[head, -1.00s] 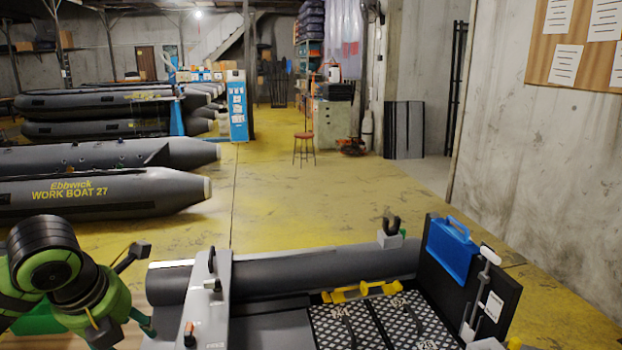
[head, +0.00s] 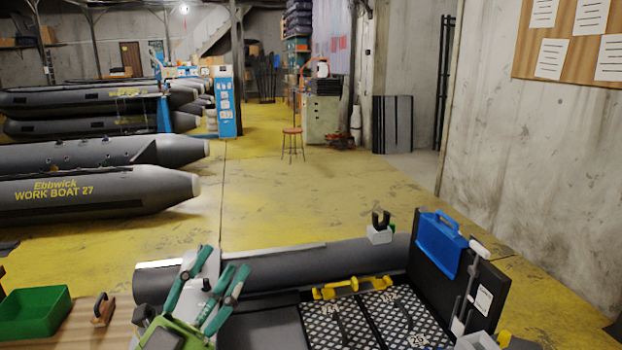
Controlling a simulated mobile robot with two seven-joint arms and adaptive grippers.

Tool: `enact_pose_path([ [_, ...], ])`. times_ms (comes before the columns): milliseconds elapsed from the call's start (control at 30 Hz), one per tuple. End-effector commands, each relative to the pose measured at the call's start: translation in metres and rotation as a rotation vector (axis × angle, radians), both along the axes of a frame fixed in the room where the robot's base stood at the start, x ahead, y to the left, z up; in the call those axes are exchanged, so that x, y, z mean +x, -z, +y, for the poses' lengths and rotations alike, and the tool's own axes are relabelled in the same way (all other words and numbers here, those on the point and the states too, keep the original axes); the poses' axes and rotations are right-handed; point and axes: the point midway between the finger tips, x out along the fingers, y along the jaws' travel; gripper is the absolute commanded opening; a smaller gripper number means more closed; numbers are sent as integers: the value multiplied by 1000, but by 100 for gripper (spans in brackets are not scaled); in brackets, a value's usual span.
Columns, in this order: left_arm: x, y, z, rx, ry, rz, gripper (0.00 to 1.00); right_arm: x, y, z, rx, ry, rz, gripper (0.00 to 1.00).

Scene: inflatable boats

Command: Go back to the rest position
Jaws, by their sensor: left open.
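My left gripper (head: 226,260), with teal fingers on a green body, is in the lower left of the head view. Its fingers are spread and point up and away, with nothing seen between them. My right gripper is out of view.
A green tray (head: 62,312) and a wooden-handled tool (head: 102,309) are on the wooden bench at left. Patterned panels (head: 405,318), yellow fittings (head: 350,286) and a blue case (head: 441,243) are at the boat. Yellow floor beyond is mostly clear.

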Motion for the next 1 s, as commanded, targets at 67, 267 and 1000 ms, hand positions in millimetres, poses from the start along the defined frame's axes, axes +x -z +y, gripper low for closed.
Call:
enact_pose_path([
  [67, 15, 41, 34, -149, -139, 207, 52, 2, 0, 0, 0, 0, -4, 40],
  [267, 6, 181, 93, -362, -433, 767, 52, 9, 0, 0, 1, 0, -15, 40],
  [1000, -202, 433, 70, -350, -640, 1959, 52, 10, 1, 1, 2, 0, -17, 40],
])
